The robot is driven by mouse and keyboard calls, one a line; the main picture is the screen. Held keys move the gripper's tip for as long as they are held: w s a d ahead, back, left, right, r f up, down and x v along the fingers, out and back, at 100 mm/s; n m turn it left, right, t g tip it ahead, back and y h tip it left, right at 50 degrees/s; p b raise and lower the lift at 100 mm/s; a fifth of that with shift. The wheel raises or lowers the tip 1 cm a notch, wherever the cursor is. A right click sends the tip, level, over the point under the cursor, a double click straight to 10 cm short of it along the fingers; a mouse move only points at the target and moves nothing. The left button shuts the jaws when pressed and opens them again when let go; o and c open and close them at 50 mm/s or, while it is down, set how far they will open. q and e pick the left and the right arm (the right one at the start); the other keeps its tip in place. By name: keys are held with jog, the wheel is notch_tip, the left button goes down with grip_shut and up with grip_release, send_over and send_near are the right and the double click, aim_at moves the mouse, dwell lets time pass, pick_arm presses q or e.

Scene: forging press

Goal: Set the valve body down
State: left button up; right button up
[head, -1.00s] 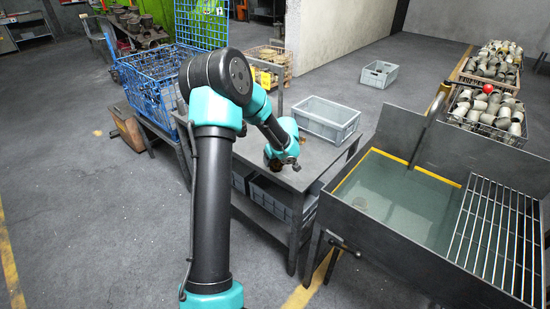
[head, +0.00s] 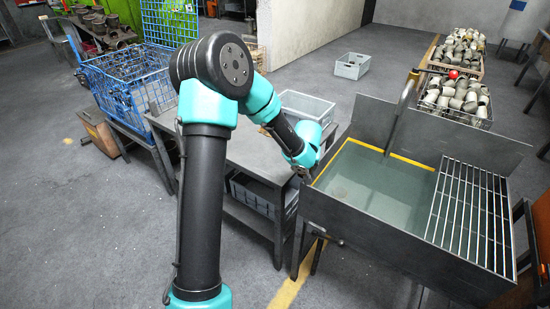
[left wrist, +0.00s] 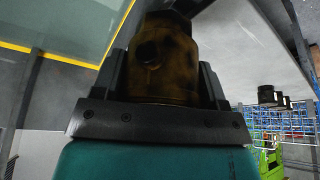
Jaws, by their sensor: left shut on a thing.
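The valve body (left wrist: 163,62), dark brownish-yellow with a round hole in its side, fills the middle of the left wrist view. My left gripper (left wrist: 161,85) is shut on it, with one dark finger on each side. In the head view my left gripper (head: 303,173) is at the left wall of the wash tank (head: 375,240), beside the right end of the grey table (head: 250,158). I cannot make out the valve body in the head view. My right gripper is not in view.
The tank holds greenish liquid (head: 375,185), with a metal grate (head: 470,215) over its right side and an upright spout (head: 400,115) at the back. A blue wire basket (head: 128,85) is at the left.

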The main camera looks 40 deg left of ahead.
pick_arm(q)
jog(key=d+r+m+h, duration=0.3)
jog(key=d+m, duration=0.6)
jog(key=d, duration=1)
jog(key=shift+d+r+t+h, duration=0.2)
jog(key=shift+d+t+h, duration=0.1)
jog(key=shift+d, duration=0.1)
